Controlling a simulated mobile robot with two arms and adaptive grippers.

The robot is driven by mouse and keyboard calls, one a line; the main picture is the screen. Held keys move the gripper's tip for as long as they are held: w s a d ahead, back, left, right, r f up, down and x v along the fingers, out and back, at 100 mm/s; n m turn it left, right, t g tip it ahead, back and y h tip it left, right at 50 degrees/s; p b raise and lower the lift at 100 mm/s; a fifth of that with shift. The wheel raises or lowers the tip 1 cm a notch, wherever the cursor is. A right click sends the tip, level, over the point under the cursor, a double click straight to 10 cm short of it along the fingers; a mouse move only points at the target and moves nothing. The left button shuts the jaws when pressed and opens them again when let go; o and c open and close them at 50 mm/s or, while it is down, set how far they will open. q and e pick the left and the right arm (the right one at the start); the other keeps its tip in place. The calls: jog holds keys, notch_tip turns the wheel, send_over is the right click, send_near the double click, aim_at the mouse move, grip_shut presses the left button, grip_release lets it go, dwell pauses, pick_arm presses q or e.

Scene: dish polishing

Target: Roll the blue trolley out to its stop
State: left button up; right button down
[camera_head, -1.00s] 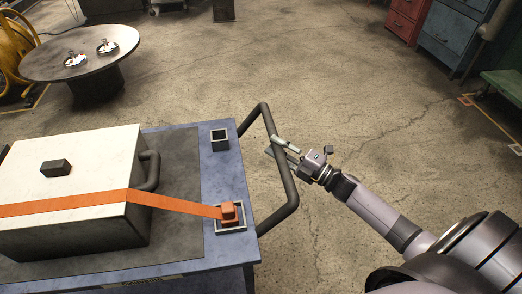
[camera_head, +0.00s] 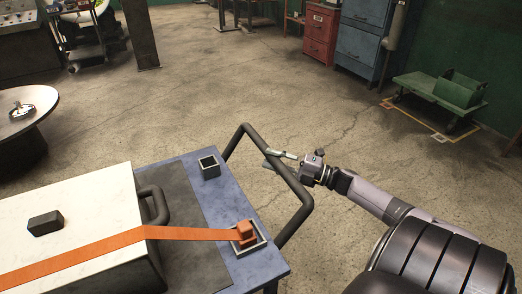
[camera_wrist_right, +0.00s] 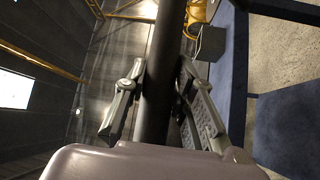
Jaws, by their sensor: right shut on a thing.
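The blue trolley (camera_head: 222,182) is at the lower left of the head view. Its dark bar handle (camera_head: 295,215) sticks out from its right side; the bar also runs up the middle of the right wrist view (camera_wrist_right: 162,65). My right gripper (camera_head: 278,160) is shut around the far part of this bar, with one finger on each side. A white case (camera_head: 85,215) with an orange strap (camera_head: 190,234) sits on the trolley's dark mat. The trolley's wheels are out of view. My left gripper is not in view.
Open concrete floor lies beyond and right of the handle. A low green cart (camera_head: 415,88) stands at the right, near yellow floor marks. Red drawers (camera_head: 320,30) and a blue cabinet (camera_head: 362,42) stand at the back.

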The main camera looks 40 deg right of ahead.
jog(key=shift+s+d+r, duration=0.1)
jog(key=shift+s+d, duration=0.05)
jog(key=shift+d, duration=0.65)
jog(key=c, duration=1.8)
grip_release()
jog(key=o, duration=0.5)
jog(key=shift+s+d, duration=0.1)
jog(key=shift+d, duration=0.05)
jog(key=shift+c, duration=0.2)
jog(key=v, duration=1.2)
